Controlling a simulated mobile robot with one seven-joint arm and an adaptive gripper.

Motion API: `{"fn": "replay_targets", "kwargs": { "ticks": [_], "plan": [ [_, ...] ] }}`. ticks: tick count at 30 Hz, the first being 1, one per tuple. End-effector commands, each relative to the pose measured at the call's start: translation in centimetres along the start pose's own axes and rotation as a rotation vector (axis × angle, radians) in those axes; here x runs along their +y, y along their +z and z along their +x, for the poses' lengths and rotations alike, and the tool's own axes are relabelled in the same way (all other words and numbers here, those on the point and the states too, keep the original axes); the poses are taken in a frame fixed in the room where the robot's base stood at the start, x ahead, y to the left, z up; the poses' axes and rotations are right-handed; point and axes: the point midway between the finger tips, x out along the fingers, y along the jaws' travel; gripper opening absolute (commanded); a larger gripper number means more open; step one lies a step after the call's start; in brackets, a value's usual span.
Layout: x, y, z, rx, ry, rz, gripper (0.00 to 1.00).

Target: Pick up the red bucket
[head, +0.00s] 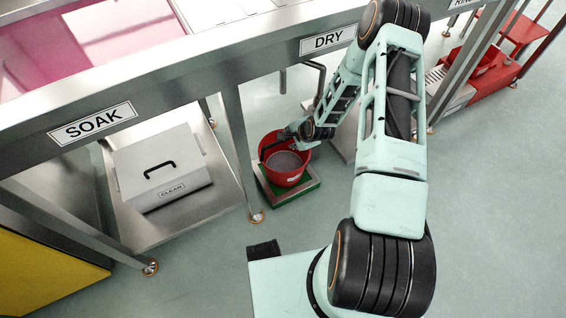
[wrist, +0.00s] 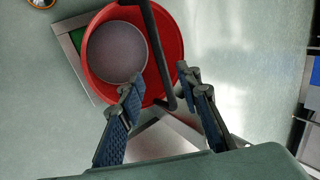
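The red bucket (head: 284,179) stands upright on a green-topped platform (head: 309,186) under the bench, with a round grey surface inside it. In the wrist view the bucket (wrist: 96,66) shows from above, and its dark handle (wrist: 155,48) runs across the right part of the opening. My gripper (wrist: 160,82) is open, with one finger on each side of the handle's lower part. A clear gap shows between the fingers, and I cannot tell whether either touches the handle. In the head view my gripper (head: 290,139) is at the bucket's upper rim, partly hidden by my arm.
The metal bench with the DRY sign (head: 328,40) and SOAK sign (head: 92,123) runs above the bucket. A bench leg (head: 239,150) stands close to its left. A grey CLEAN box (head: 160,168) sits on the lower shelf. The floor (head: 480,210) at right is clear.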

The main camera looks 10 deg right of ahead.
Motion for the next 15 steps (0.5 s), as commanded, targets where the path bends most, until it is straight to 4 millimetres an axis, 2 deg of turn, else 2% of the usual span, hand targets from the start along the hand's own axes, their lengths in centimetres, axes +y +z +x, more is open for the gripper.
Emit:
{"fn": "replay_targets", "kwargs": {
  "ticks": [1, 3, 10, 15],
  "plan": [
    [0.2, 0.1, 1.2, -0.001, 0.001, -0.002, 0.32],
    [0.2, 0.1, 2.2, -0.001, 0.001, -0.004, 0.32],
    [0.1, 0.0, 4.0, 0.000, 0.002, -0.005, 0.32],
    [0.0, 0.0, 6.7, 0.000, 0.001, -0.008, 0.32]
  ]
}}
